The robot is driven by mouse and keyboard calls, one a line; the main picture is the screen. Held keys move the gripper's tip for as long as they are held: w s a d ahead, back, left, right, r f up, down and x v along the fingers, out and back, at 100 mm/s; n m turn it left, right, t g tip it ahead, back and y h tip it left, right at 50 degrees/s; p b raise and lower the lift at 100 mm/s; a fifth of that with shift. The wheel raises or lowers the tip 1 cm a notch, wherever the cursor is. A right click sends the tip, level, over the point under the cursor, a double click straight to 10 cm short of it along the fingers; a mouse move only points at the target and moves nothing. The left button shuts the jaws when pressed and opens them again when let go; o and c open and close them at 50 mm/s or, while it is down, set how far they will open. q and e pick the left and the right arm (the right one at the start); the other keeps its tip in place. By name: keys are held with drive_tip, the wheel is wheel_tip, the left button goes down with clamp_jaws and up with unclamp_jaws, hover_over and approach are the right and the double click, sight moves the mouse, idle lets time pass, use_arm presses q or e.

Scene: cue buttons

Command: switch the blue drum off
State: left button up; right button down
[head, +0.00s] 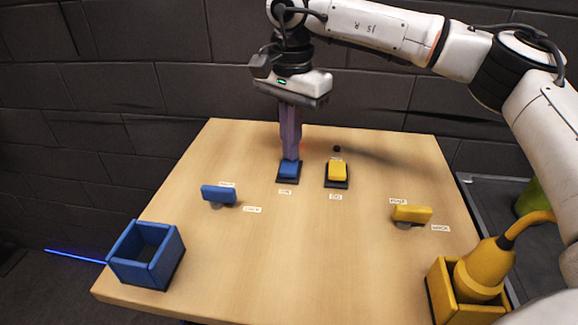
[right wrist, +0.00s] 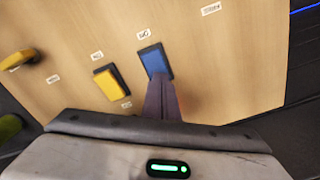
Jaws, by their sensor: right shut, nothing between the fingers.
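A blue button (head: 288,169) on a dark base sits near the back middle of the table; it also shows in the right wrist view (right wrist: 155,61). My right gripper (head: 290,157) is shut and empty, pointing down with its fingertips at the button's back edge. In the right wrist view the fingers (right wrist: 160,88) overlap the button's near end; I cannot tell whether they press it. A blue lever (head: 219,194) lies to the left. I see no thing that is clearly a blue drum. My left gripper is out of view.
A yellow button (head: 338,171) stands close to the right of the blue one. A yellow lever (head: 412,214) is farther right. A blue open box (head: 164,268) is at the front left corner, a yellow box (head: 439,287) with a yellow object at front right. The table's front middle is clear.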

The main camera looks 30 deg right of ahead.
drive_tip(key=shift+f, duration=0.15)
wheel_tip(320, 180, up, 7)
drive_tip(key=p, duration=0.5)
drive_tip(key=shift+p, duration=0.4)
idle(0.4)
